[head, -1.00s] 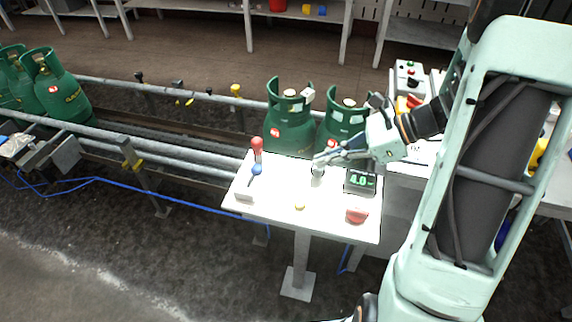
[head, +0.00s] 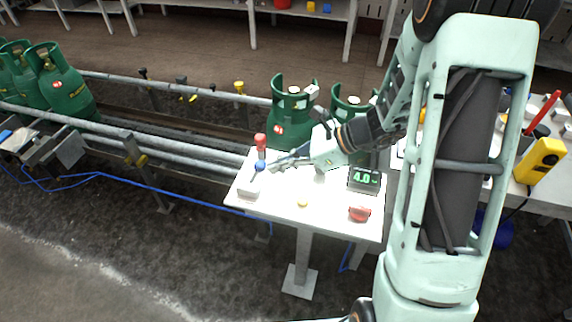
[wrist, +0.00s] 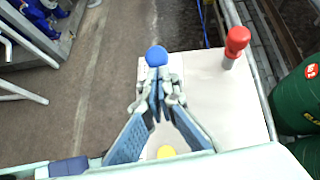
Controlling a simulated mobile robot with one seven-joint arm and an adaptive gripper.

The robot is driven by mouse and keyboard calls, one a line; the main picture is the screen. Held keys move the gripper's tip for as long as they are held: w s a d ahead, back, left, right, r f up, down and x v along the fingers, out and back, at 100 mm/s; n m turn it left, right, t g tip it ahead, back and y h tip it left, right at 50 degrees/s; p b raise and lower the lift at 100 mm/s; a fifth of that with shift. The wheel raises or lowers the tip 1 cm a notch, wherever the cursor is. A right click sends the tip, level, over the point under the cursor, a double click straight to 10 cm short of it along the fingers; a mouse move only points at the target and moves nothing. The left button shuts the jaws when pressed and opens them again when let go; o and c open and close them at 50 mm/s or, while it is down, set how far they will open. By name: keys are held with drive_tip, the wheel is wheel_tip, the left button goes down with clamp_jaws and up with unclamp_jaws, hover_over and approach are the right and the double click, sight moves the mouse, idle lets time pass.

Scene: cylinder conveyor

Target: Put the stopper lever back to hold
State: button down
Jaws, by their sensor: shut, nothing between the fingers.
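A blue-knobbed lever (head: 258,166) and a red-knobbed lever (head: 260,142) stand at the left end of the white control table (head: 285,205). Neither has a readable label, so I cannot tell which is the stopper lever. My gripper (head: 274,166) is shut and empty, just right of the blue knob in the head view. In the wrist view the closed fingertips (wrist: 158,84) point at the blue knob (wrist: 156,56), which appears just beyond them. I cannot tell whether they touch. The red knob (wrist: 237,42) is off to the right there, clear of the fingers.
A display reading 4.0 (head: 364,179), a red button (head: 359,214) and a yellow button (head: 303,203) are on the table. Green gas cylinders (head: 290,112) stand on the conveyor behind it, and others (head: 62,85) are at the far left.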

sight(262, 162)
drive_tip(key=shift+r+p, duration=0.15)
drive_tip(key=shift+p, duration=0.15)
drive_tip(key=shift+w+a+r+h+p, duration=0.15)
drive_tip(key=shift+a+h+p, duration=0.2)
drive_tip(key=shift+p, duration=0.2)
drive_tip(key=shift+a+r+h+p, duration=0.15)
drive_tip(key=shift+r+h+p, duration=0.1)
drive_tip(key=shift+p, duration=0.4)
drive_tip(key=p, duration=0.2)
drive_tip(key=a+r+h+p, duration=0.1)
drive_tip(key=p, duration=0.1)
drive_tip(key=shift+w+a+r+g+h, duration=0.2)
drive_tip(key=shift+w+a+g+h, duration=0.1)
drive_tip(key=shift+g, duration=0.1)
drive_tip(key=p, duration=0.2)
drive_tip(key=a+h+p, duration=0.1)
drive_tip(key=shift+w+a+r+p, duration=0.15)
drive_tip(key=shift+w+r+p, duration=0.05)
drive_tip(key=shift+r+p, duration=0.15)
drive_tip(key=shift+w+a+f+g+h+p, duration=0.1)
drive_tip(key=shift+w+a+g+h+p, duration=0.25)
drive_tip(key=shift+a+p, duration=0.35)
drive_tip(key=shift+w+a+f+p, duration=0.1)
drive_tip(key=shift+w+a+p, duration=0.2)
drive_tip(key=shift+a, duration=0.65)
drive_tip(key=shift+w+a+p, duration=0.2)
drive_tip(key=shift+w+a, duration=0.15)
drive_tip(key=shift+a, duration=0.55)
